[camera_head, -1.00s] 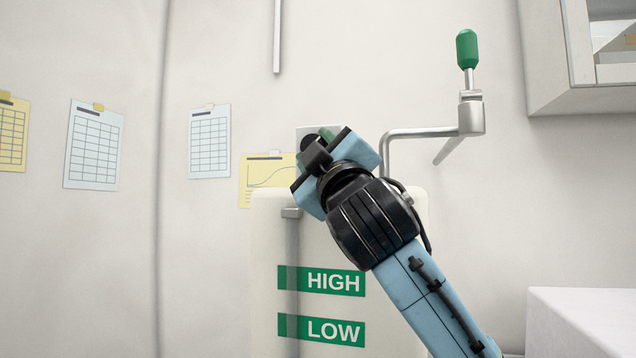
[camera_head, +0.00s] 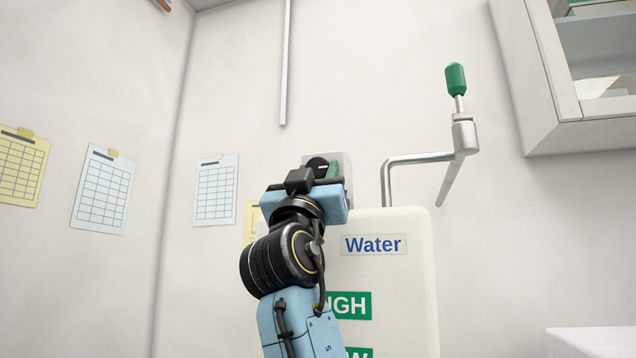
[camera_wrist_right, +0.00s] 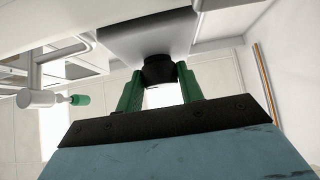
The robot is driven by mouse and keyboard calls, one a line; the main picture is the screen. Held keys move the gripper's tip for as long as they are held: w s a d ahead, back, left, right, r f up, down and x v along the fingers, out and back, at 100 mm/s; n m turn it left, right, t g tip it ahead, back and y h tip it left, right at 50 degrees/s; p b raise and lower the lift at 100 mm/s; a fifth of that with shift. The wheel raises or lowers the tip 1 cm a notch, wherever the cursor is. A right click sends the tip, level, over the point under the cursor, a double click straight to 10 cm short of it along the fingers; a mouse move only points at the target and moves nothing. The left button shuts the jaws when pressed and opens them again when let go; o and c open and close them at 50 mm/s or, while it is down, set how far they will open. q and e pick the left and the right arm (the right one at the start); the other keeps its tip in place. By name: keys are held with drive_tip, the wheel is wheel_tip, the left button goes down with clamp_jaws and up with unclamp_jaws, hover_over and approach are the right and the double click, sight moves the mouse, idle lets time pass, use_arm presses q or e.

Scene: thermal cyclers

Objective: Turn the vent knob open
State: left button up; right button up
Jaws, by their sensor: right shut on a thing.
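The vent knob (camera_head: 317,163) is a small black round knob on the front of a grey box (camera_head: 343,166) at the top left of the white water tank. In the head view it is partly hidden behind my right gripper (camera_head: 320,174). In the right wrist view the black knob (camera_wrist_right: 158,70) sits between the two green fingers of my right gripper (camera_wrist_right: 160,82), under the grey box (camera_wrist_right: 150,36). The fingers are closed on its sides. I cannot tell how far the knob is turned. My left gripper is not in view.
The white tank (camera_head: 405,285) carries a Water label (camera_head: 372,245) and green level labels, partly hidden by my right arm. A bent metal pipe with a green-handled tap (camera_head: 456,80) rises to the right. A wall cabinet (camera_head: 545,80) hangs at upper right.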

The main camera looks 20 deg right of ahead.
drive_tip(key=shift+m+g+h, duration=0.3)
drive_tip(key=shift+m+h, duration=0.2)
drive_tip(key=shift+m, duration=0.1)
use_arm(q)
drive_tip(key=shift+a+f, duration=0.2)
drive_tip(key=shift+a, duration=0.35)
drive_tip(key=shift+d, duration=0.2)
use_arm(e)
drive_tip(key=o, duration=1)
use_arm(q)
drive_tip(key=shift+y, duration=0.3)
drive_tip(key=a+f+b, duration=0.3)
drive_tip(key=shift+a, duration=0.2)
use_arm(e)
drive_tip(key=v, duration=1.3)
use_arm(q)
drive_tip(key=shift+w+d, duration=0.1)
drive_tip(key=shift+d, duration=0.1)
use_arm(e)
drive_tip(key=shift+s+a+f, duration=0.1)
drive_tip(key=shift+a, duration=0.05)
